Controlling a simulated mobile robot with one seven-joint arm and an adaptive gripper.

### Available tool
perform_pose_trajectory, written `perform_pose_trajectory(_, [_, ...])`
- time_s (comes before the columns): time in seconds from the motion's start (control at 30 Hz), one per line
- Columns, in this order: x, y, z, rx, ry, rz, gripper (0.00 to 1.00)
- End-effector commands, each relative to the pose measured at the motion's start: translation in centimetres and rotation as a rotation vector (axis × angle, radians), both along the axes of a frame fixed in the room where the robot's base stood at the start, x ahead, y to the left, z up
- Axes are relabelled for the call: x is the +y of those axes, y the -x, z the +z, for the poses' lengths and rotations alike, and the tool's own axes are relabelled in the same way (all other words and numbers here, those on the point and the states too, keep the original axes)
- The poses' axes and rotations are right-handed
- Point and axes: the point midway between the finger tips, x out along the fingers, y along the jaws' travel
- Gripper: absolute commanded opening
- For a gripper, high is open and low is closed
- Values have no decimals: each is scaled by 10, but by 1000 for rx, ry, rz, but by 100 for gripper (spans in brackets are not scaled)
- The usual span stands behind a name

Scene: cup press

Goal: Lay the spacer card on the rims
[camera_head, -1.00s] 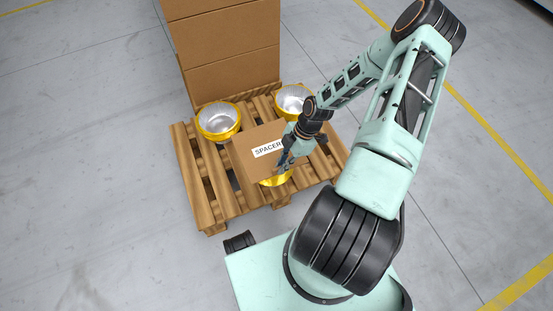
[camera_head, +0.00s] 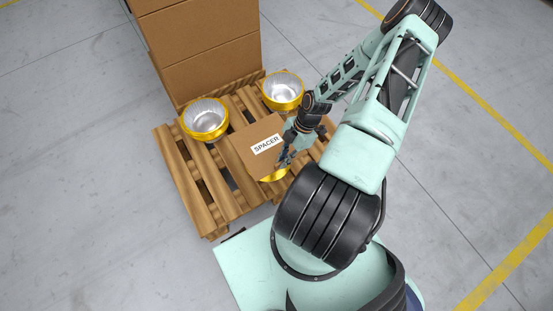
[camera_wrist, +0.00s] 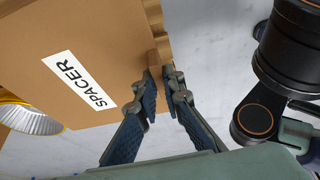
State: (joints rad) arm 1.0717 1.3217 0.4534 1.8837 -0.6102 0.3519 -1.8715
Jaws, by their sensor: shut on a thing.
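The spacer card (camera_head: 248,141) is a brown cardboard sheet with a white SPACER label, and it also fills the upper left of the wrist view (camera_wrist: 95,35). My gripper (camera_head: 284,154) is shut on the card's right edge; the wrist view shows both fingers (camera_wrist: 160,88) pinching it. Two gold-rimmed silver cups stand open behind the card, one at left (camera_head: 205,120) and one at right (camera_head: 283,92). A third cup (camera_head: 272,178) shows only as a gold edge under the card's front. I cannot tell whether the card touches any rim.
The cups are on a wooden pallet (camera_head: 190,185). A tall stack of cardboard boxes (camera_head: 212,70) stands at the pallet's back. The grey floor to the left is clear.

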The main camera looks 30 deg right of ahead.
Motion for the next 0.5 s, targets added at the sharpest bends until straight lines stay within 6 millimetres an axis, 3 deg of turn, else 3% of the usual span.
perform_pose_trajectory(0.5, [-6, 6, -7, 0, 1, 1, 0])
